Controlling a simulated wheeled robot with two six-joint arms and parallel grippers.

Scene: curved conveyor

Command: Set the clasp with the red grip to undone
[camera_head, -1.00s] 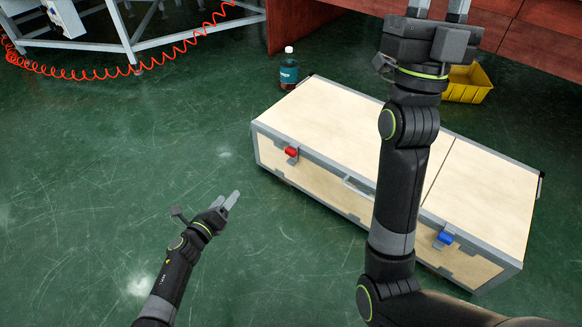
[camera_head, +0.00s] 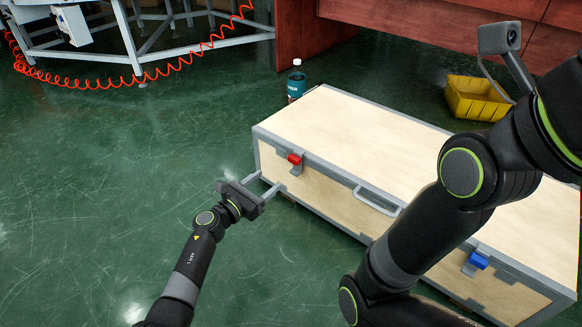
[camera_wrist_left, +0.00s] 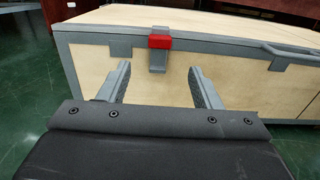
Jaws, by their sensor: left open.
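The clasp with the red grip (camera_head: 294,160) is on the front face of a wooden case (camera_head: 345,120) with grey edging, just under the lid edge, towards the left end. In the left wrist view the red grip (camera_wrist_left: 160,41) sits at the top of a grey clasp plate. My left gripper (camera_head: 263,183) is open, in front of the case and a little below and left of the clasp. In the wrist view its two fingers (camera_wrist_left: 158,85) stand apart on either side below the clasp, touching nothing that I can make out. My right gripper is out of view; only its arm shows.
A clasp with a blue grip (camera_head: 478,260) and a grey handle (camera_head: 377,202) are on the same front face. A bottle (camera_head: 296,82) stands behind the case, a yellow bin (camera_head: 478,98) at the back right. Green floor to the left is free.

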